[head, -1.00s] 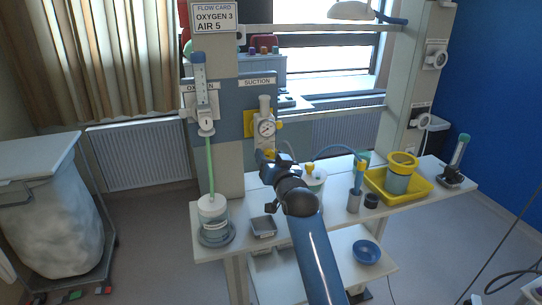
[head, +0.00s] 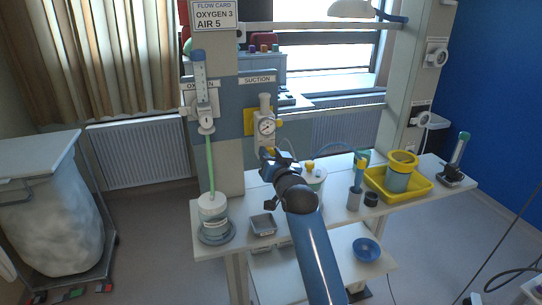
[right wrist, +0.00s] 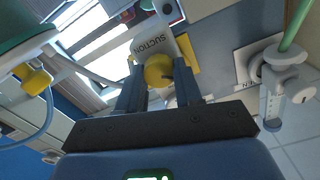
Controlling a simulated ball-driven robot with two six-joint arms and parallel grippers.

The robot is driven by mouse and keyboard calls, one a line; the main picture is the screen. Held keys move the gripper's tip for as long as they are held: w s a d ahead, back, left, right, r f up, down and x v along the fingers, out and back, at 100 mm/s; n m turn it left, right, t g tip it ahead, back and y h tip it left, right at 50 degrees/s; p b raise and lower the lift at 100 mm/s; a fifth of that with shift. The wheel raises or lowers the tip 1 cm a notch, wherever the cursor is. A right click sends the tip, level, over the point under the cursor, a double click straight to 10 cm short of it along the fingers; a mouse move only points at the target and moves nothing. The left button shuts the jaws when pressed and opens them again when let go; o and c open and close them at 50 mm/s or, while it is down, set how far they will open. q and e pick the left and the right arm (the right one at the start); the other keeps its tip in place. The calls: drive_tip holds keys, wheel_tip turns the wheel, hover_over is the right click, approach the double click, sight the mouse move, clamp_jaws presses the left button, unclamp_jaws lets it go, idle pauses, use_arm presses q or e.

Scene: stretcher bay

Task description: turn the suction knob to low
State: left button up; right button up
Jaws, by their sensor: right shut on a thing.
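My left gripper is out of view.
The oxygen flowmeter (head: 203,90) with its green tube is left of the suction unit. A blue bowl (head: 366,250) is lower down.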

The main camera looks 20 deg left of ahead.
drive_tip(key=m+b, duration=0.1)
drive_tip(key=m, duration=0.4)
drive_tip(key=shift+f, duration=0.1)
drive_tip(key=m+b, duration=0.1)
drive_tip(key=m, duration=0.5)
drive_tip(key=shift+w+d, duration=0.1)
drive_tip(key=shift+m, duration=0.4)
drive_tip(key=o, duration=1)
drive_tip(key=shift+o, duration=0.2)
drive_tip(key=b+v, duration=0.3)
drive_tip(key=v, duration=0.7)
drive_tip(key=shift+s+d, duration=0.25)
drive_tip(key=shift+s, duration=0.1)
